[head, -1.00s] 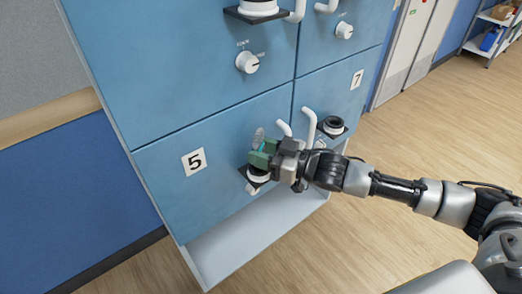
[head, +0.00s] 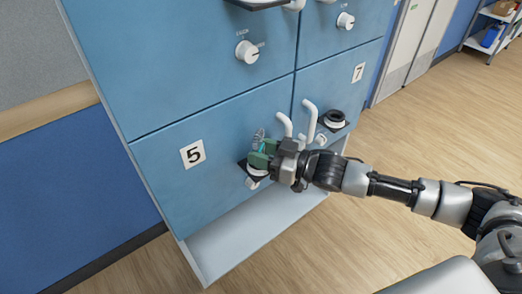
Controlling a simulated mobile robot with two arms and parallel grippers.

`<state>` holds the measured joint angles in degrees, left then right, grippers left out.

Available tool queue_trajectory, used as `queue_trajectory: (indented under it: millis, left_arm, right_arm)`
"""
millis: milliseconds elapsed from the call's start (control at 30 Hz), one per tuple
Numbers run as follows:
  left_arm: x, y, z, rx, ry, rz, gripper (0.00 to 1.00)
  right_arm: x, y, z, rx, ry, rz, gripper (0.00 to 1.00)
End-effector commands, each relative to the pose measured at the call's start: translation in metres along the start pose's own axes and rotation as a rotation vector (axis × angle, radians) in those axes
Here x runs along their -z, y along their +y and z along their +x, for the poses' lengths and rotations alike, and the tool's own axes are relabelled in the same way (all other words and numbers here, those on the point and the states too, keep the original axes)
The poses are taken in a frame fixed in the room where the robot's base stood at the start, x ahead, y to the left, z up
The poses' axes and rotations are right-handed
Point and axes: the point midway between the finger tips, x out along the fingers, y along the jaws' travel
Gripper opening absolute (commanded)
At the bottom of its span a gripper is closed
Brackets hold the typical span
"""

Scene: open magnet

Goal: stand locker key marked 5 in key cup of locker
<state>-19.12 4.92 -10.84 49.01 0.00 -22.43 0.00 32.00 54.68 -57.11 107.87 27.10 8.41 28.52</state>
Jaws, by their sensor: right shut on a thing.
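The locker door marked 5 (head: 195,185) is the lower left blue door. Its key cup (head: 256,173), pale with a dark bracket, is fixed at the right part of that door, partly hidden by my right gripper. My right gripper (head: 262,153), with green fingers, is shut on the locker key (head: 258,136), directly over this cup. Only a small grey and teal part of the key shows above the fingers; its number and lower end are hidden. I cannot tell whether the key touches the cup. My left gripper is not in view.
The door marked 7 (head: 358,73) is to the right, with its own cup (head: 334,119) and white handle (head: 310,118). Upper doors carry white knobs (head: 247,51). A pale ledge (head: 225,245) runs below. Wood floor (head: 400,135) is clear at right.

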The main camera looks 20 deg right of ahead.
Motion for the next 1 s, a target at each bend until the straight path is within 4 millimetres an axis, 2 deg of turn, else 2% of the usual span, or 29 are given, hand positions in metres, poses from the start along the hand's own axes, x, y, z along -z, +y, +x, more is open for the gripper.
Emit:
queue_trajectory:
  millis: [300,333,500,533,833,1000]
  left_arm:
    - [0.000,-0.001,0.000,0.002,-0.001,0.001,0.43]
    - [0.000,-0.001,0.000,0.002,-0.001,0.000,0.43]
    - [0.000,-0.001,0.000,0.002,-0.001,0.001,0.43]
    - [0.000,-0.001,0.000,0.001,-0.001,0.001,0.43]
    - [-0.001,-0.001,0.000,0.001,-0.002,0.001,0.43]
    - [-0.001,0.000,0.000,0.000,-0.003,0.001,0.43]
  right_arm:
    - [0.000,0.000,0.000,0.000,0.001,0.000,0.15]
    - [0.000,0.000,0.000,0.000,0.001,0.000,0.40]
    - [0.000,0.000,0.000,0.000,0.001,0.000,0.66]
    - [0.000,0.000,0.000,0.000,0.001,0.000,0.68]
    - [-0.001,0.000,-0.003,-0.001,-0.001,0.001,0.68]
    - [-0.002,0.001,-0.024,-0.002,-0.004,0.000,0.68]
